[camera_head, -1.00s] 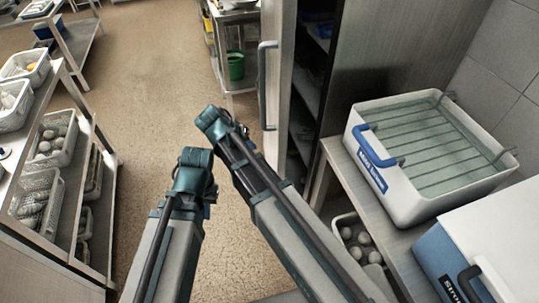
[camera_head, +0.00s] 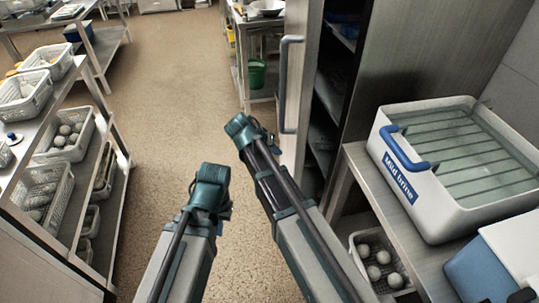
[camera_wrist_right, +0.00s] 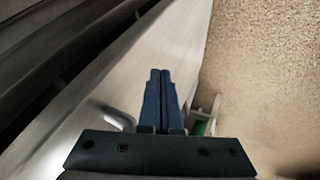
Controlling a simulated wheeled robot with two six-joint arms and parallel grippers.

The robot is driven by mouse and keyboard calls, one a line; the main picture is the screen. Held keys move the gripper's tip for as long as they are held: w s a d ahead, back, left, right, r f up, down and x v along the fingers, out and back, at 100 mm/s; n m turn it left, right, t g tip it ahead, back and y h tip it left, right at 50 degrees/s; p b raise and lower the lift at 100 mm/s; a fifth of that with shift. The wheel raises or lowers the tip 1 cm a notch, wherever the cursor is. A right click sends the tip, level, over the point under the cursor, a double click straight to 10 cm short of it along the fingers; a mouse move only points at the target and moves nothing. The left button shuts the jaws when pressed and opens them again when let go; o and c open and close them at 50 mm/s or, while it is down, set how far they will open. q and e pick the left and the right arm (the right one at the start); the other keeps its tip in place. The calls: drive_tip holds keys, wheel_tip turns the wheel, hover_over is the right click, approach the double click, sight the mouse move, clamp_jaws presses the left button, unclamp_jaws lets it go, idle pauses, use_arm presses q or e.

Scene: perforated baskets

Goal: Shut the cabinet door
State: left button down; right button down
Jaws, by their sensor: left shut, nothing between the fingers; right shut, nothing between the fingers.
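The cabinet door (camera_head: 301,90) stands open, seen nearly edge-on in the head view, with a long vertical handle (camera_head: 284,85) on its left face. The cabinet (camera_head: 392,60) shows a dark shelved inside to the right of the door. My right gripper (camera_head: 250,135) is just left of the door's lower part. In the right wrist view its shut, empty fingers (camera_wrist_right: 157,95) overlap the pale door panel (camera_wrist_right: 165,45); I cannot tell whether they touch it. My left gripper (camera_head: 210,183) is lower and further left, apart from the door, its fingertips unclear.
A counter with a white brine tub (camera_head: 455,205) stands at the right, and a basket of round items (camera_head: 352,262) is below it. A shelf rack with baskets (camera_head: 120,215) stands at the left. A green bucket (camera_head: 257,74) is beyond the door. The floor (camera_head: 175,110) between is clear.

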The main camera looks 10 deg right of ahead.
use_arm(q)
drive_tip(key=shift+p, duration=0.45)
use_arm(e)
drive_tip(key=d, duration=0.4)
drive_tip(key=shift+s, duration=0.35)
